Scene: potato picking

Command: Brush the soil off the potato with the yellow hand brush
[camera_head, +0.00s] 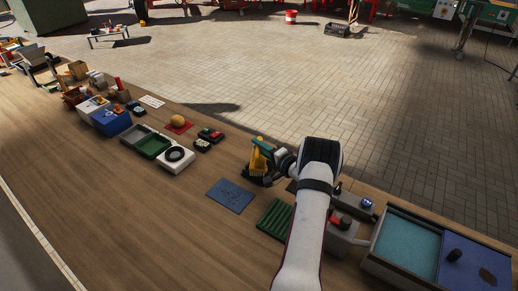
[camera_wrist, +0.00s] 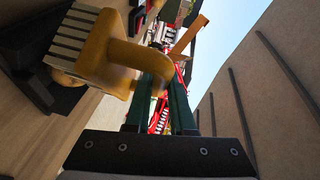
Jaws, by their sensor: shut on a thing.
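My gripper (camera_head: 266,157) is over the table, right of the blue mat, shut on the yellow hand brush (camera_head: 258,160). In the wrist view, the brush's yellow body and curved handle (camera_wrist: 118,52) fill the upper left, next to the dark green fingers of my gripper (camera_wrist: 163,82). The handle hides part of one finger.
A blue mat (camera_head: 231,195) lies flat left of my arm, with a green ridged tray (camera_head: 275,218) beside it. White and green trays (camera_head: 153,146) stand farther left. A blue-floored box (camera_head: 410,245) is at the right. Bare wood lies along the table's near side.

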